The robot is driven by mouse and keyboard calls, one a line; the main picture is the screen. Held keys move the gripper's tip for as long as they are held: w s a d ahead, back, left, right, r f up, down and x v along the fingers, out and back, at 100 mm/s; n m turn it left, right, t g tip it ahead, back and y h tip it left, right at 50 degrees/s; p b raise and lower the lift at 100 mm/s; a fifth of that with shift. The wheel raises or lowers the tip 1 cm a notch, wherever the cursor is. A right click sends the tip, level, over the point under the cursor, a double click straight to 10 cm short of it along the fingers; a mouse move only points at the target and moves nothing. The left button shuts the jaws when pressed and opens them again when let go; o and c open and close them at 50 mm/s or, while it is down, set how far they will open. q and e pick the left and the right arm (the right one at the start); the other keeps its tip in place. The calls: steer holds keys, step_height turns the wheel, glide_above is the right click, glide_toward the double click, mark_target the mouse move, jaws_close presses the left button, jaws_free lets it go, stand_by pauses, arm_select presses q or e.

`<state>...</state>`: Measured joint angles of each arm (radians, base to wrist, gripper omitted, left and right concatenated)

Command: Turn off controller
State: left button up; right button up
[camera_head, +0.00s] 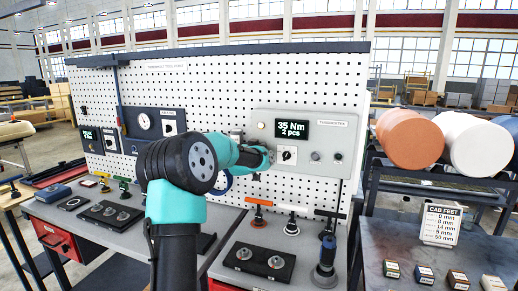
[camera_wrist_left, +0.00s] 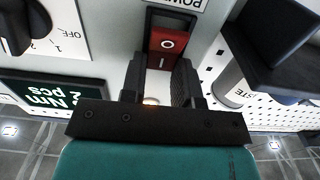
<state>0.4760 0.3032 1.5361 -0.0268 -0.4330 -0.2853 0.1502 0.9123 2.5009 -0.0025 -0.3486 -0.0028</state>
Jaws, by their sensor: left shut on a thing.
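The grey controller (camera_head: 320,178) is mounted on the white pegboard. Its lit display (camera_head: 292,130) reads "35 Nm 2 pcs", with a black selector knob (camera_head: 288,155) below it. In the left wrist view, which shows the panel upside down, the red power switch (camera_wrist_left: 166,44), marked O and I, sits in a black frame. My left gripper (camera_wrist_left: 158,80) is at the switch, its fingers on either side and shut on it. In the head view my left gripper (camera_head: 268,160) reaches the controller's left part and hides the switch. My right gripper is not in view.
A dark panel with a gauge (camera_head: 144,121) hangs left on the pegboard. Several coloured-handle tools, including an orange one (camera_head: 259,202), stand on the bench below the controller. A black tray (camera_head: 253,260) holds metal parts. A rack with rolls (camera_head: 410,138) stands at the right.

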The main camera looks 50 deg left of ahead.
arm_select(q)
steer(key=shift+f, duration=0.1)
steer(key=shift+s+d+f+t+y, duration=0.1)
steer(key=shift+s+f+t+y, duration=0.1)
steer(key=shift+t+y, duration=0.7)
steer(key=shift+s+d+f+t+y, duration=0.15)
steer(key=shift+t+y, duration=0.15)
steer(key=shift+t, duration=1.1)
steer(key=shift+a, duration=0.1)
steer(key=o, duration=0.9)
steer(key=shift+f, duration=0.1)
steer(key=v, duration=1.7)
steer(key=shift+s, duration=0.15)
